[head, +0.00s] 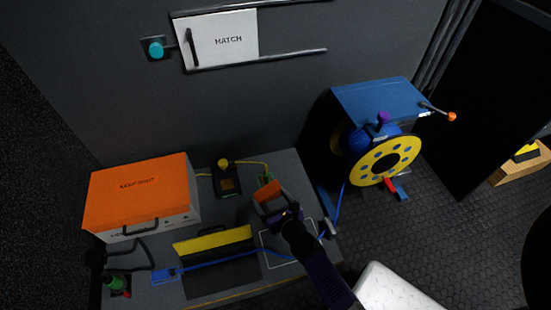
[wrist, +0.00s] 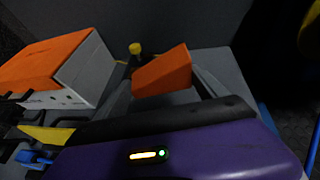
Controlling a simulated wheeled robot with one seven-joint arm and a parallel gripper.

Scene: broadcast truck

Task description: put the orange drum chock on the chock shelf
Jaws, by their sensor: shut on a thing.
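The orange drum chock (head: 268,191) is a wedge-shaped block above the grey bench, toward its back right part. My gripper (head: 274,201) is shut on it. In the wrist view the chock (wrist: 163,72) sits between the two grey fingers of my gripper (wrist: 160,84), with its orange face tilted. It looks raised off the bench, but I cannot tell how far. A small green item (head: 265,175) shows just behind the chock, partly hidden. No shelf is labelled; a light wooden ledge (head: 521,167) with something yellow on it stands at the far right, possibly the chock shelf.
An orange-topped case (head: 138,190) stands on the bench's left. A black and yellow box (head: 213,243) and blue cable lie in front. A blue cable reel with a yellow disc (head: 368,163) stands right of the bench. Dark floor (head: 440,215) is open beyond it.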

